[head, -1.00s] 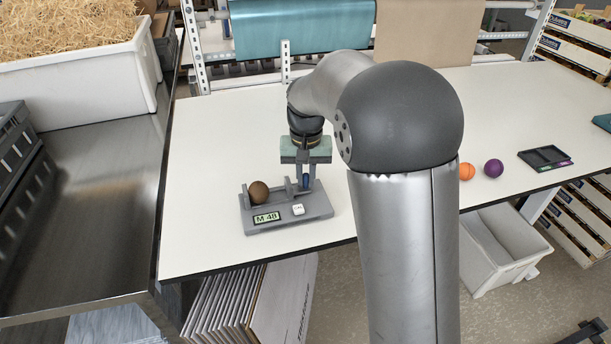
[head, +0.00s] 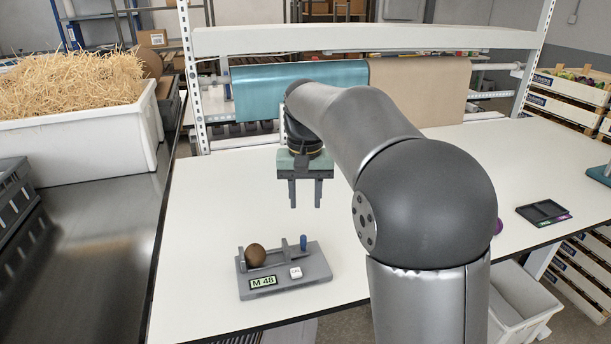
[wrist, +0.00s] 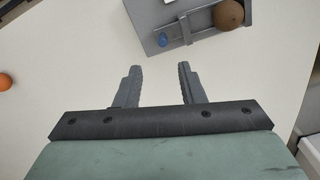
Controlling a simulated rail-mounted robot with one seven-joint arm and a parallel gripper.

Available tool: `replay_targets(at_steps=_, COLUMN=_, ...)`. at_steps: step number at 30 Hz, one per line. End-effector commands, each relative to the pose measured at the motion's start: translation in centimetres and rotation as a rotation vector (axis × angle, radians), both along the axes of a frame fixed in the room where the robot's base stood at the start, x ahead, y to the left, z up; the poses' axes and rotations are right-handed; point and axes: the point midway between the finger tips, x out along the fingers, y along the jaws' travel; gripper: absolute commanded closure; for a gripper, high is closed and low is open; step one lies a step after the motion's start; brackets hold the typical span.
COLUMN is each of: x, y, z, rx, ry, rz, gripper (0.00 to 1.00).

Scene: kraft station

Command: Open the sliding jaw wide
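The grey measuring device (head: 318,268) stands on the white table, with a lit "M 48" display (head: 263,282) and a white button (head: 295,272). A brown ball (head: 255,255) sits at its left end, close to the left jaw (head: 240,260). The upright sliding jaw (head: 284,250) stands right of the ball, with a visible gap. A blue knob (head: 303,242) is farther right; it also shows in the wrist view (wrist: 163,40). My gripper (head: 305,204) is above and behind the device, fingers apart and empty, in the wrist view too (wrist: 159,70).
An orange ball (wrist: 4,82) lies on the table, at the wrist view's left edge. A purple ball (head: 498,226), partly hidden by my arm, and a dark tray (head: 544,212) are at right. A white straw-filled bin (head: 80,150) stands left. The table around the device is clear.

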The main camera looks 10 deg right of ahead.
Motion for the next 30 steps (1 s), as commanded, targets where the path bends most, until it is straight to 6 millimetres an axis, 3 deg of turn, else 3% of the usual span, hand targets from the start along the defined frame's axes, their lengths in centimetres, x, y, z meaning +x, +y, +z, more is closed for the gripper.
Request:
replay_targets(at_steps=3, x=0.1, y=-0.1, z=2.6, rx=0.0, ry=-0.004, rz=-0.001, gripper=0.64)
replay_targets(at_steps=9, x=0.1, y=-0.1, z=5.0, rx=-0.001, ry=-0.001, rz=-0.002, gripper=0.64)
replay_targets(at_steps=23, x=-0.2, y=-0.2, z=5.4, rx=0.0, ry=0.001, rz=-0.001, gripper=0.64)
replay_targets(at_steps=26, x=-1.5, y=-0.8, z=4.9, rx=0.006, ry=-0.001, rz=0.004, gripper=0.64)
replay_targets(at_steps=30, x=-6.2, y=-2.7, z=2.4, rx=0.02, ry=-0.005, rz=0.021, gripper=0.64)
